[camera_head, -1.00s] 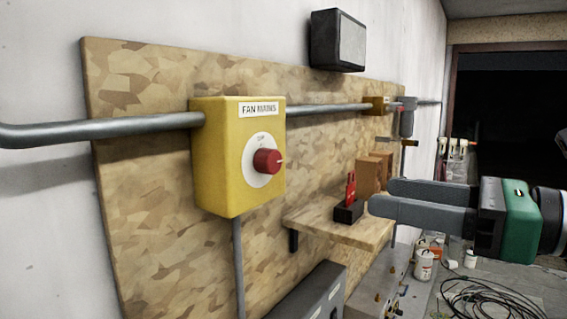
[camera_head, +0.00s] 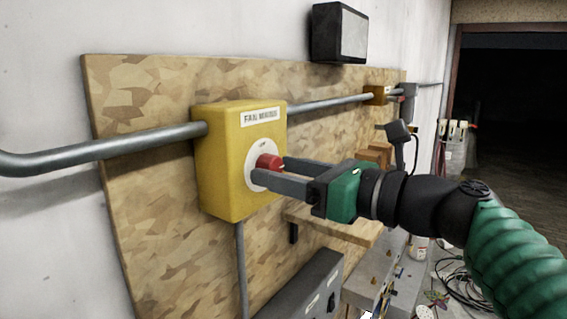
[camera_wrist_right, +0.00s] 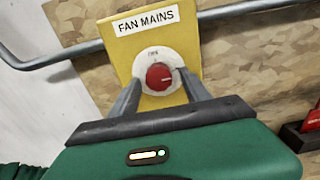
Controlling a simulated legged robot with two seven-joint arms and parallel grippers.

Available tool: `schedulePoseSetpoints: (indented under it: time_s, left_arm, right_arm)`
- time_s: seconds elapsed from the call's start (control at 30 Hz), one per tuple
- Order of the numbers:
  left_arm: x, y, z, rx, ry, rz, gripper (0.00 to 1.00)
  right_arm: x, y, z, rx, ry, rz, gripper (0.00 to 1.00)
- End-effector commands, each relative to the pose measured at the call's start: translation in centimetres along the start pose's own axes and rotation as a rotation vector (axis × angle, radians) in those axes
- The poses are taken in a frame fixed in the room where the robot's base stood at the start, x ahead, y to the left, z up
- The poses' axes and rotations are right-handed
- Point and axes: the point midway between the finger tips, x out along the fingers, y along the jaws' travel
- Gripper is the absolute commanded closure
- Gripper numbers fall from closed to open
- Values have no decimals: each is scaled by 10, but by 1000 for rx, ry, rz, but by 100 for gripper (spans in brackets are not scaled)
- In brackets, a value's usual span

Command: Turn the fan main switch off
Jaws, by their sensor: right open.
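The fan main switch is a yellow box (camera_head: 225,165) labelled FAN MAINS, fixed to a wooden board. Its red knob (camera_head: 269,162) sits on a white round plate and also shows in the right wrist view (camera_wrist_right: 159,76). Whether the fingers touch the knob cannot be told. The near finger hides the knob's lower part in the head view. My left gripper is not in view.
A grey conduit (camera_head: 100,149) runs into the box from the left and out to the right. A wooden shelf (camera_head: 340,227) is below my right gripper. A grey box (camera_head: 300,288) stands lower down. Cables (camera_head: 462,290) lie on the floor at right.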

Motion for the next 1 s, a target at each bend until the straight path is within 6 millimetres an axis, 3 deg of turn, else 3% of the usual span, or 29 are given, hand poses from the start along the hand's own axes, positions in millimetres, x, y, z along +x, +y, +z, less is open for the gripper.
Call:
schedulePoseSetpoints:
  time_s: [0.2, 0.63, 1.0]
  left_arm:
    - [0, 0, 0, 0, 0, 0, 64]
    - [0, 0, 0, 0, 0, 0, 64]
    - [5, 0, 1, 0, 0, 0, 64]
  right_arm:
    - [1, 0, 0, 0, 0, 0, 45]
    - [1, -1, -1, 1, 0, -1, 100]
    - [1, -1, -2, -42, -1, -1, 100]
